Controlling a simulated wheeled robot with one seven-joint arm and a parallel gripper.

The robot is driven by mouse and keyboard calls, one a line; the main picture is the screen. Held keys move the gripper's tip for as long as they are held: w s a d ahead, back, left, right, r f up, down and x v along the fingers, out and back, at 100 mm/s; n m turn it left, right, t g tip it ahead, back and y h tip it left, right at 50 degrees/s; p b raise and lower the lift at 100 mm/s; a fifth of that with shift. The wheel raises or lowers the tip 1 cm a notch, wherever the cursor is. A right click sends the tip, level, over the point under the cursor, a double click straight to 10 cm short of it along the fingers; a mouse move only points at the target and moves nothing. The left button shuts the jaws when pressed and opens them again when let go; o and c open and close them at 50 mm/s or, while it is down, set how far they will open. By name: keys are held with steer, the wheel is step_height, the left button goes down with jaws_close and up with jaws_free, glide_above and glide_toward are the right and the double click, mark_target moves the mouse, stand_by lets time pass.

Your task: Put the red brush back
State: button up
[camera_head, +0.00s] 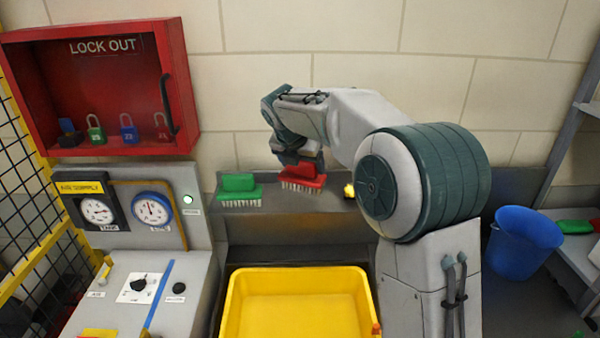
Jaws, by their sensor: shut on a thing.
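The red brush (304,181) has a red back and pale bristles pointing down. It is at the back ledge (271,204), just right of the green brush. My gripper (297,162) is above the red brush, pointing down, and is shut on its top. The bristles are at or very near the ledge surface; I cannot tell whether they touch it. My wrist and arm hide part of the gripper's fingers.
A green brush (239,189) stands on the ledge at left. A small yellow thing (349,190) is to the right. A yellow tray (232,312) is below in front. A red lockout box (100,85), gauge panel (130,212) and blue bucket (521,243) flank the area.

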mark_target(298, 172)
steer(key=shift+w+a+f, duration=0.3)
steer(key=shift+w+f, duration=0.1)
steer(key=shift+f+p, duration=0.5)
steer(key=shift+f, duration=1.4)
steer(key=shift+f, duration=0.2)
steer(key=o, duration=0.9)
steer(key=shift+r, duration=0.15)
